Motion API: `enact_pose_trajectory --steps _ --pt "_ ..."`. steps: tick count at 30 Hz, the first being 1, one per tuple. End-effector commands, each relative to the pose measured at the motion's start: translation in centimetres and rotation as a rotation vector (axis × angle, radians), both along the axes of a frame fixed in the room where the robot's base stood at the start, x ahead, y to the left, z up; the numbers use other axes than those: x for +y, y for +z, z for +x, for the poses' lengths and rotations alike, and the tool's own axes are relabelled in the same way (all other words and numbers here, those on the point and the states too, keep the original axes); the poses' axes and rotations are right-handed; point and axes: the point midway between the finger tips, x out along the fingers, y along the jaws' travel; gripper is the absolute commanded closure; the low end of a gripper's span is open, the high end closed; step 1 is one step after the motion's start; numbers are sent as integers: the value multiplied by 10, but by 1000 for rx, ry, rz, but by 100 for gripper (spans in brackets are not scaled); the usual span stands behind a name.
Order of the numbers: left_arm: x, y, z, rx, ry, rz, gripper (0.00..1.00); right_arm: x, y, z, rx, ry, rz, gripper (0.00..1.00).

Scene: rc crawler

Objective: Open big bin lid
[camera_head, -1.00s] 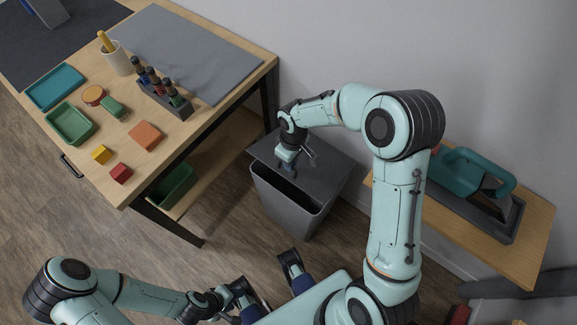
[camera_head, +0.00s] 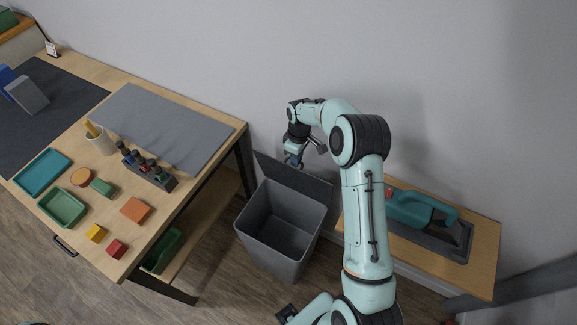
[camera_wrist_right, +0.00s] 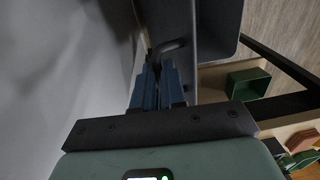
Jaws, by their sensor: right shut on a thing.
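The big grey bin (camera_head: 268,250) stands on the floor between the table and the wooden bench, its inside showing empty. Its dark grey lid (camera_head: 300,183) is swung up at the back, standing steeply near the wall. My right gripper (camera_head: 294,161) is at the lid's upper edge, shut on the lid handle. In the right wrist view, the blue fingers (camera_wrist_right: 160,70) close around the dark curved handle (camera_wrist_right: 170,46), with the lid (camera_wrist_right: 165,18) just beyond. The fingers partly hide the handle. My left gripper is not in view.
The wooden table (camera_head: 105,245) at left carries trays, blocks and a bottle rack (camera_head: 148,172). The bench (camera_head: 484,262) at right holds a teal-handled tool (camera_head: 420,208). The wall is close behind the lid. Open floor lies in front of the bin.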

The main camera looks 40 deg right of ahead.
Motion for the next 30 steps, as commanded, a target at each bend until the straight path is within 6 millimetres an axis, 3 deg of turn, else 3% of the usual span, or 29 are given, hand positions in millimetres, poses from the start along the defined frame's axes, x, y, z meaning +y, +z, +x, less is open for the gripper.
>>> enact_pose_trajectory --steps 9,23,24,26,30 --pt "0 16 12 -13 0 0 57 -24 -8 2 21 4 0 100" --pt "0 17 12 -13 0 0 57 -28 -8 5 15 2 -4 100" --pt "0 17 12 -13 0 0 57 -28 -8 5 15 3 -4 80" --pt "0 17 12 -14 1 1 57 -28 -7 5 15 3 -4 64" --pt "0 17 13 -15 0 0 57 -27 -6 5 14 2 -3 64"
